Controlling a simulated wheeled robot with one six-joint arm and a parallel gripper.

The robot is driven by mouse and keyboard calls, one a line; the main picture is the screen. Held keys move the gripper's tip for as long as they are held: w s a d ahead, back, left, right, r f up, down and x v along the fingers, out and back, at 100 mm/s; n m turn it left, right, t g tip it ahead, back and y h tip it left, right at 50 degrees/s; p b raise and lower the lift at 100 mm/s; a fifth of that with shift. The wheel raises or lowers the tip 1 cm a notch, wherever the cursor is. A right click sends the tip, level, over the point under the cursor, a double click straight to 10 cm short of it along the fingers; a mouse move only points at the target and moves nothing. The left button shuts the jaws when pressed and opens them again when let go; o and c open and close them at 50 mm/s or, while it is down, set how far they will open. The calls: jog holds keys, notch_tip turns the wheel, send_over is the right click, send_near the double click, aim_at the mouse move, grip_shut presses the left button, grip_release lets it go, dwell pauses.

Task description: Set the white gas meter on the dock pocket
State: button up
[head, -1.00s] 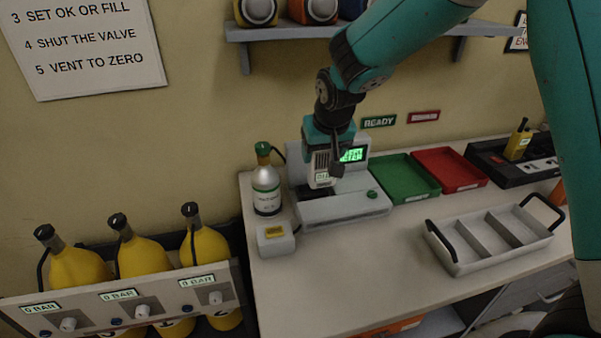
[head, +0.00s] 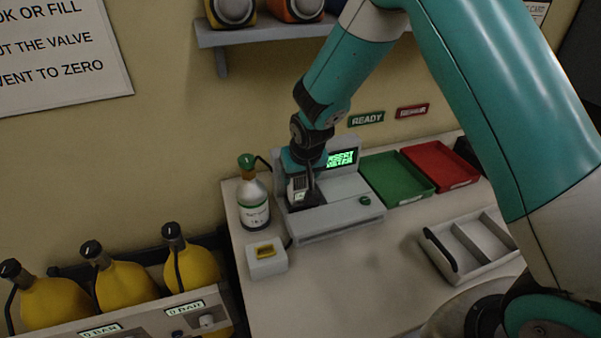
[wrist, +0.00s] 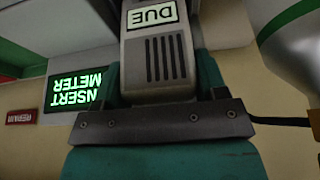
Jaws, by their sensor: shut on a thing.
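The white gas meter (head: 298,184) is held in my gripper (head: 303,193), upright over the left part of the grey dock (head: 340,222). In the wrist view the meter (wrist: 155,60) shows dark vent slots and a DUE label between the jaws. The meter's lower end is at the dark dock pocket (head: 312,201); my gripper partly hides this, and I cannot tell whether it is seated. The dock's screen (head: 342,158) reads INSERT METER in green; it also shows in the wrist view (wrist: 76,90).
A gas cylinder (head: 253,202) stands just left of the dock, with a small white box (head: 266,258) in front. Green (head: 397,178) and red (head: 440,166) trays lie to the right. A divided grey carrier (head: 470,245) sits at front right. The middle bench top is clear.

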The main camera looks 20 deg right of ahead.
jog(key=shift+f, duration=0.45)
jog(key=shift+f, duration=0.1)
jog(key=o, duration=1)
jog(key=shift+o, duration=0.2)
